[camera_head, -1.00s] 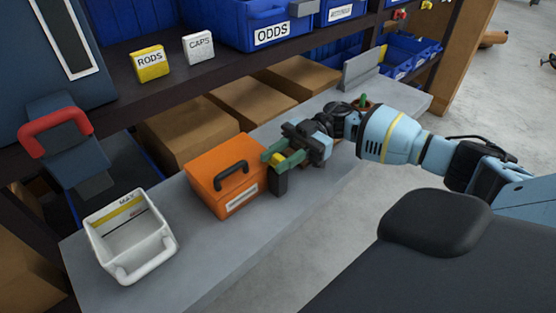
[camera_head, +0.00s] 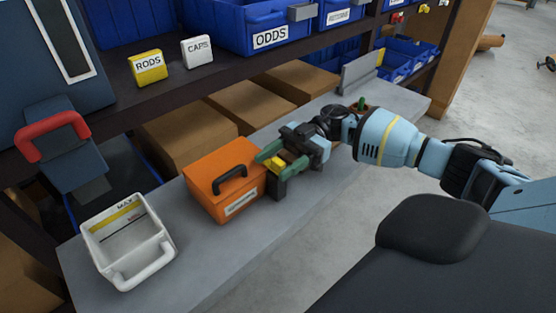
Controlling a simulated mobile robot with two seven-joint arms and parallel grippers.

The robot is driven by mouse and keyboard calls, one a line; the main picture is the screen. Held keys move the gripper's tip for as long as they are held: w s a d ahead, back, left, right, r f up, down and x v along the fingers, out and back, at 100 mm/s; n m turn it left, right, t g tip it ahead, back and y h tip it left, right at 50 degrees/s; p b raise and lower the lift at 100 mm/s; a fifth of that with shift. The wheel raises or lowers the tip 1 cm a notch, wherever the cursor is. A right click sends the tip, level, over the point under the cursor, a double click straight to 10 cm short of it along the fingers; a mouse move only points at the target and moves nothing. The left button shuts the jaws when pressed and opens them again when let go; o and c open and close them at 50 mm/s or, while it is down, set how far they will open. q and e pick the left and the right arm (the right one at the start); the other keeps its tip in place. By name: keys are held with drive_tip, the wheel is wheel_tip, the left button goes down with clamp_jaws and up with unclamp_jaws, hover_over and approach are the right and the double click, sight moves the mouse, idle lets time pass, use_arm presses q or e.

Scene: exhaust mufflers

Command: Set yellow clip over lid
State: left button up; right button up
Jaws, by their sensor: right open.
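An orange box with a dark handle on its lid (camera_head: 213,172) stands on the grey bench, with a pale label on its front. My right gripper (camera_head: 276,162) is at the right end of the box, its green fingers apart. A small yellow piece, which looks like the yellow clip (camera_head: 278,161), shows between the fingers at the box's right edge. A dark block sits just below it against the box's side. I cannot tell whether the fingers touch the clip. My left gripper is not in view.
A white open bin (camera_head: 128,243) stands left of the box on the grey bench (camera_head: 210,270). Brown cartons (camera_head: 190,135) line the back under a dark shelf. Blue bins (camera_head: 262,25) and boxes labelled RODS (camera_head: 149,68) and CAPS (camera_head: 197,51) are on the shelf. The bench front is clear.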

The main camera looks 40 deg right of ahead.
sight(281, 159)
drive_tip(key=d, duration=0.2)
drive_tip(key=d+b, duration=0.1)
drive_tip(key=d, duration=0.3)
drive_tip(key=shift+w+d+b, duration=0.3)
drive_tip(key=shift+w, duration=0.05)
drive_tip(key=shift+d, duration=0.6)
